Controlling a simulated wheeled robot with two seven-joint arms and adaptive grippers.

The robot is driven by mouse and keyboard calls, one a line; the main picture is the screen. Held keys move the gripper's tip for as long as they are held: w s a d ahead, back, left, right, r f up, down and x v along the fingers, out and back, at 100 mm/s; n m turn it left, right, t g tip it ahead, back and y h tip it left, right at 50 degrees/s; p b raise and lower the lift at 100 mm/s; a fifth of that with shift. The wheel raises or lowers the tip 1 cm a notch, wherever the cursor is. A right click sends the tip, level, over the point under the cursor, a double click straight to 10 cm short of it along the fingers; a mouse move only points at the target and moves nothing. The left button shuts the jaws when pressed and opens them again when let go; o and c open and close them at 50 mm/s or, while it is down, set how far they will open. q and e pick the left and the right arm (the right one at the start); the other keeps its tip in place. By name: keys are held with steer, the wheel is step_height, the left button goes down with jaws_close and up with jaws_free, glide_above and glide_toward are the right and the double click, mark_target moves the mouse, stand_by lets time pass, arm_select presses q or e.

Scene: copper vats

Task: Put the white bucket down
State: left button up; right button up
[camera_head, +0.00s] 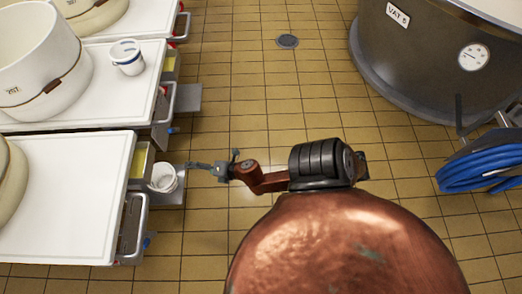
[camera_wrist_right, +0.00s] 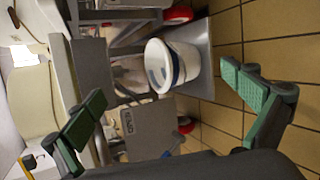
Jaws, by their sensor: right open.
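A white bucket (camera_head: 162,178) stands on a low grey plate (camera_head: 174,199) beside the white table at the left. In the right wrist view the bucket (camera_wrist_right: 175,65) is upright on the plate (camera_wrist_right: 197,40), with a blue band around it. My right gripper (camera_head: 202,166) is just right of the bucket, its fingers pointing at it. In the wrist view its green-padded fingers (camera_wrist_right: 163,88) are wide apart and empty, and the bucket shows between them, farther off and not touched. My left gripper is not in view.
White tables (camera_head: 70,190) with drawers line the left, near the bucket. A second white, blue-banded container (camera_head: 127,60) stands on the far table. A large vat (camera_head: 430,60) and a coiled blue hose (camera_head: 480,168) are at the right. The tiled floor (camera_head: 250,90) between is clear.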

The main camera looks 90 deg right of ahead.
steer(key=s+a+f+m+g, duration=0.2)
steer(key=s+f+m, duration=0.1)
steer(key=s+m, duration=0.3)
steer(key=s+a+f+m+g, duration=0.2)
steer(key=s+a+m+g, duration=0.15)
steer(key=s, duration=0.45)
steer(key=s+a+m+g+y, duration=0.4)
steer(key=s+a+m, duration=0.4)
steer(key=s+a, duration=0.6)
steer(key=shift+s+a+f+y, duration=0.15)
steer(key=shift+f+y, duration=0.15)
steer(key=shift+y, duration=0.1)
steer(key=shift+c, duration=0.4)
